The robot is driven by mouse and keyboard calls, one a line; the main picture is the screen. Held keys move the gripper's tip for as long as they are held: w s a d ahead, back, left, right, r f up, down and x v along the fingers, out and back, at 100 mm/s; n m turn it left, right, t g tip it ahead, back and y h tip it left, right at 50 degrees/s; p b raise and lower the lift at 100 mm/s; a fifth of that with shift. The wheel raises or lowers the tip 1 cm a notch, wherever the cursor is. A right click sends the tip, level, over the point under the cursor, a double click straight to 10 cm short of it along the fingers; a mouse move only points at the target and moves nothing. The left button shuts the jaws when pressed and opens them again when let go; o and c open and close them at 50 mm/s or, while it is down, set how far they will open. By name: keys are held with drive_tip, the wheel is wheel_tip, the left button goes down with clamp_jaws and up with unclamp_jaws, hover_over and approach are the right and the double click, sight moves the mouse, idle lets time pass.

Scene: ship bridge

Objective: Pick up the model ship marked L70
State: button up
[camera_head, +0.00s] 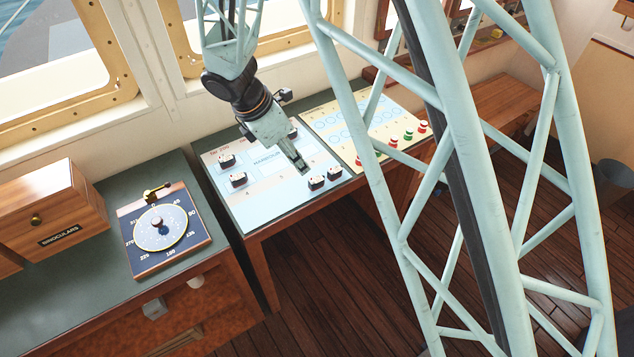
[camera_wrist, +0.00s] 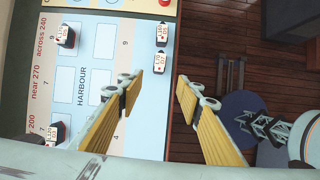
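Several small dark model ships with white labels stand on the pale blue harbour board. Two stand close together near its right edge: one ship (camera_head: 316,183) (camera_wrist: 160,62) and another ship (camera_head: 334,173) (camera_wrist: 161,33). Two more, a ship (camera_head: 226,160) and a ship (camera_head: 238,180), are on the left side. The label lettering is too small to tell surely which is L70. My gripper (camera_head: 302,168) (camera_wrist: 158,93) is over the board, just left of the right-hand pair in the head view. Its yellow-padded fingers are apart, with nothing held between them.
The harbour board (camera_head: 250,205) lies on a dark green table. A yellow board (camera_head: 325,122) with red and green pieces adjoins it. A compass-dial board (camera_head: 128,222) and a wooden binoculars box (camera_head: 50,205) are at left. My lattice arm hides part of the right side.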

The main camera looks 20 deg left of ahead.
sight(312, 179)
drive_tip(key=shift+f, duration=0.1)
drive_tip(key=shift+x, duration=4.25)
drive_tip(key=shift+x, duration=2.6)
drive_tip(key=shift+c, duration=0.3)
drive_tip(key=c, duration=0.8)
